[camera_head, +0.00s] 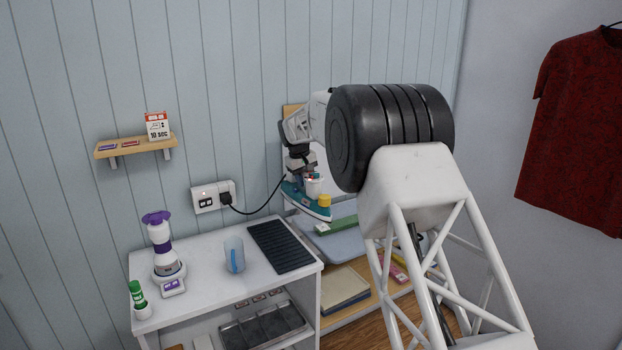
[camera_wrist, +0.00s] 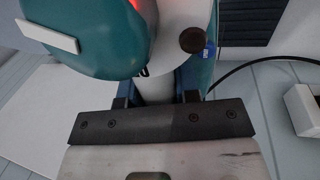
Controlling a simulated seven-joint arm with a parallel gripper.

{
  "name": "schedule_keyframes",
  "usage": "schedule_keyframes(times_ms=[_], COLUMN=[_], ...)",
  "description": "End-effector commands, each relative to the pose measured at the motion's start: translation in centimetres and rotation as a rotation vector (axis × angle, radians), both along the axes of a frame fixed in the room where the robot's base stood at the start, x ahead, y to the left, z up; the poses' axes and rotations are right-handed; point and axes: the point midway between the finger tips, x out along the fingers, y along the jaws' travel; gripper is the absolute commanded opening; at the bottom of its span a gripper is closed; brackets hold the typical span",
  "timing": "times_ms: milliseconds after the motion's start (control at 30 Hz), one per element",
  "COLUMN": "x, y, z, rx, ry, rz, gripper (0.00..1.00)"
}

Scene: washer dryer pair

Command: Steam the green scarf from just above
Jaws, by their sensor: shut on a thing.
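My gripper (camera_head: 300,165) is shut on a teal and white steam iron (camera_head: 303,200). In the wrist view its fingers (camera_wrist: 155,95) close around the iron's white handle, and a red light glows on the iron (camera_wrist: 95,38). The iron hangs in the air beyond the right end of the white counter. A folded green scarf (camera_head: 336,225) lies flat on a grey-blue ironing surface (camera_head: 343,243), below and to the right of the iron. My arm hides the right part of that surface. The scarf cannot be made out in the wrist view.
A black cord runs from the iron to a wall socket (camera_head: 213,197). A small shelf (camera_head: 135,147) is on the wall. A red shirt (camera_head: 575,130) hangs right.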

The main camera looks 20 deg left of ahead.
Motion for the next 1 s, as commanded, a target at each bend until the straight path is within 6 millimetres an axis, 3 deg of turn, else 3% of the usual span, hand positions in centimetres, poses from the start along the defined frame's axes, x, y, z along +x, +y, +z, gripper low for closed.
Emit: schedule_keyframes(times_ms=[1000], x=[-6.2], y=[6.8], z=[0.3], rx=[0.001], ry=[-0.003], rz=[0.001], gripper=[0.0])
